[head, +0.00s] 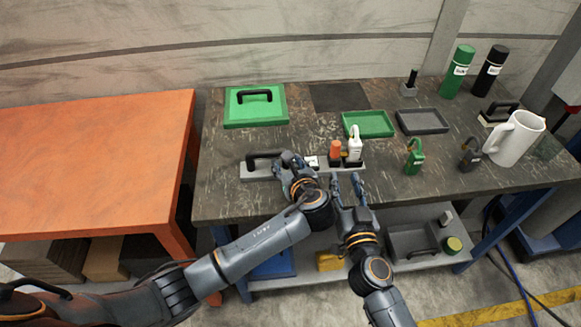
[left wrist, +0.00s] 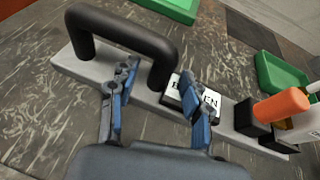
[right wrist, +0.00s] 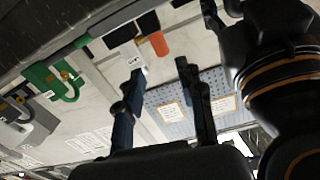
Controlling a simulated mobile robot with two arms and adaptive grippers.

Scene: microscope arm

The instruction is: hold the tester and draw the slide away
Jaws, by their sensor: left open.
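A long grey bar (head: 258,175), likely the slide, lies on the dark worktop and carries a black arched handle (left wrist: 122,35) at its left end. A white label plate ending in "EN" (left wrist: 208,100) is on it. An orange-topped piece (head: 336,150) and a white piece (head: 355,146) stand upright in black holders at its right end; I cannot tell which is the tester. My left gripper (left wrist: 156,75) is open, with fingers on either side of the handle's right post. My right gripper (head: 345,179) is open and empty at the front edge, before the holders; its fingers (right wrist: 159,72) are spread.
A green padlock (head: 414,160), a dark padlock (head: 470,157) and a white jug (head: 514,138) stand to the right. An orange table (head: 95,160) adjoins on the left.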

